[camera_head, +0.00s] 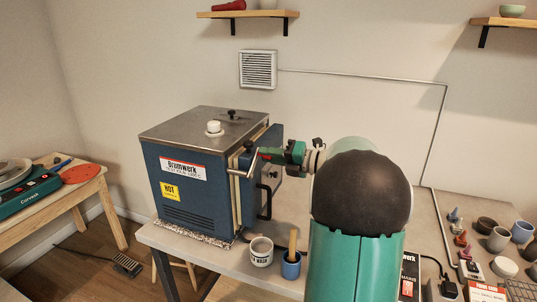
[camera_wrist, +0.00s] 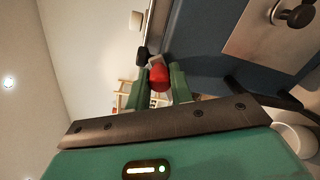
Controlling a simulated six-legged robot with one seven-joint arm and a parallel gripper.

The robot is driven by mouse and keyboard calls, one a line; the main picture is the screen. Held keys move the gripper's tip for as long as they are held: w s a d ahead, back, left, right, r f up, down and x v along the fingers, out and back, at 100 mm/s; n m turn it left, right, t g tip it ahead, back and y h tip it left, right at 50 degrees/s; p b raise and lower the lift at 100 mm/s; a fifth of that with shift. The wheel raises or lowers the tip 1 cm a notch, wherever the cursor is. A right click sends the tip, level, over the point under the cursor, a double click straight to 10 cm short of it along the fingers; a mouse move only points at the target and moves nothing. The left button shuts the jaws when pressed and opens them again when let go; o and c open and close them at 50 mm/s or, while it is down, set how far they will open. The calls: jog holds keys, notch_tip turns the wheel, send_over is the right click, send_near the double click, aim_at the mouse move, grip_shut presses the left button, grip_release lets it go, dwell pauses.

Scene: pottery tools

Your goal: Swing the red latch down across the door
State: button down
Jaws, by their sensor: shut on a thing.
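The blue kiln (camera_head: 197,190) stands on the table. Its door (camera_head: 262,172) is on the right side, seen nearly edge-on, with a black handle (camera_head: 266,201). A silver bar (camera_head: 240,173) sticks out near the door's upper edge, beside my gripper (camera_head: 268,154). In the wrist view the red latch knob (camera_wrist: 160,76) sits between the two green fingers of my gripper (camera_wrist: 160,80), which are shut on it. The blue door face and a metal plate (camera_wrist: 258,45) lie to the right there. The latch's pivot and exact angle are hard to make out.
A cup (camera_head: 261,252) and a blue cup with a wooden tool (camera_head: 291,264) stand in front of the kiln. Small pots and tools (camera_head: 498,240) fill the right of the table. A wall vent (camera_head: 258,69) is above.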

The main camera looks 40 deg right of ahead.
aim_at(258, 164)
jog(key=shift+w+d+f+m, duration=0.1)
jog(key=shift+d+f+m, duration=0.1)
jog(key=shift+f+m, duration=0.75)
jog(key=shift+w+d+f+m, duration=0.2)
jog(key=shift+f+m, duration=0.25)
jog(key=shift+m, duration=0.95)
jog(key=shift+w+d+f+m, duration=0.1)
jog(key=shift+d+f+m, duration=0.15)
jog(key=shift+f+m, duration=0.7)
jog(key=shift+r+m, duration=0.15)
jog(key=shift+m, duration=0.15)
jog(key=c, duration=1.2)
grip_release()
jog(key=shift+c, duration=0.2)
jog(key=shift+s, duration=0.1)
jog(key=v, duration=1.3)
jog(key=shift+s+d+r, duration=0.2)
jog(key=shift+s+d, duration=0.05)
jog(key=shift+d, duration=0.1)
